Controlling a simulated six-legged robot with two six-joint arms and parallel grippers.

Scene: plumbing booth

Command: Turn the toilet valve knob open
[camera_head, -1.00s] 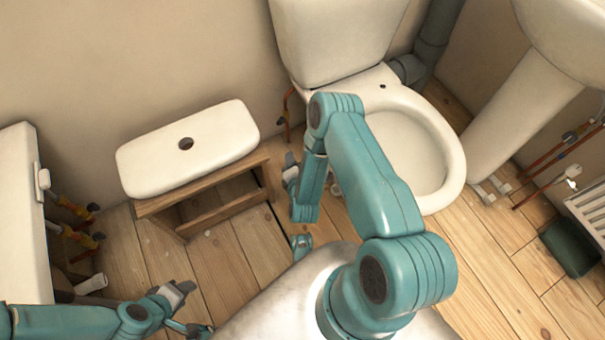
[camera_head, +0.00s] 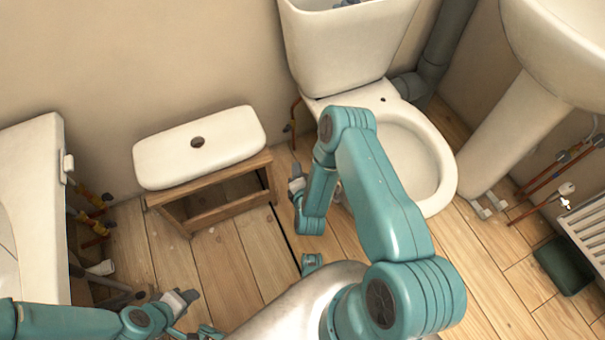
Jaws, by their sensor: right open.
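The toilet (camera_head: 335,45) stands at the back centre, its tank open at the top. A thin copper pipe (camera_head: 294,112) runs down the wall at the toilet's left, with a small fitting (camera_head: 289,127) on it. The valve knob is too small to tell apart there. My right gripper (camera_head: 296,184) is open, low in front of this pipe and left of the bowl. It looks empty and apart from the pipe. My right arm covers part of the bowl's left side. My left gripper (camera_head: 187,297) is at the lower left, over the floor; its jaw opening is unclear.
A wooden stool (camera_head: 222,205) bearing the white tank lid (camera_head: 190,160) stands left of the toilet. A basin pedestal (camera_head: 520,125), pipes and a radiator (camera_head: 585,235) are at right. A white tub (camera_head: 40,190) with pipes is at left.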

